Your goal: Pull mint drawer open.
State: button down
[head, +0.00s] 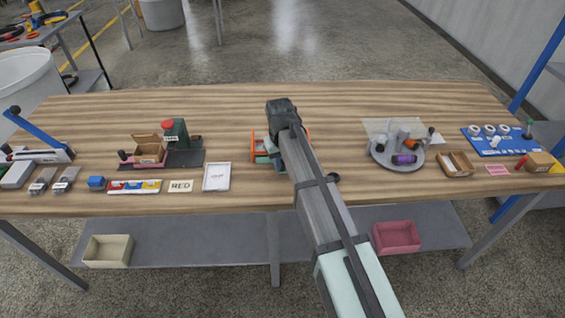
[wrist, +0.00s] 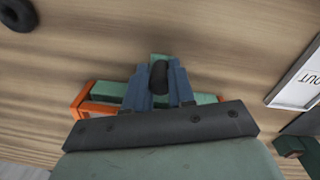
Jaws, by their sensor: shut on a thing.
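The mint drawer (wrist: 110,90) shows in the wrist view as a pale green front edge on both sides of my gripper. It sits at an orange housing (wrist: 88,114), which also shows in the head view (head: 254,146) mid-table, mostly behind my arm. My gripper (wrist: 160,84) has its two blue-grey fingers closed around a dark rounded handle (wrist: 158,74) at the middle of the drawer front. In the head view my arm hides the gripper and handle. How far the drawer stands out of the housing cannot be told.
A white-framed sign (head: 217,176) lies left of the housing. A round grey tray (head: 382,160) with small cylinders stands to the right. The table behind the housing is clear.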

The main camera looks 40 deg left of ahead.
jog(key=s+d, duration=0.4)
jog(key=d, duration=0.1)
jog(key=shift+s, duration=0.4)
jog(key=shift+a, duration=0.15)
jog(key=c, duration=0.9)
grip_release()
jog(key=shift+c, duration=0.2)
jog(key=shift+r, duration=0.1)
notch_tip(320, 180, up, 14)
jog(key=shift+s+f, duration=0.2)
jog(key=shift+a, duration=0.1)
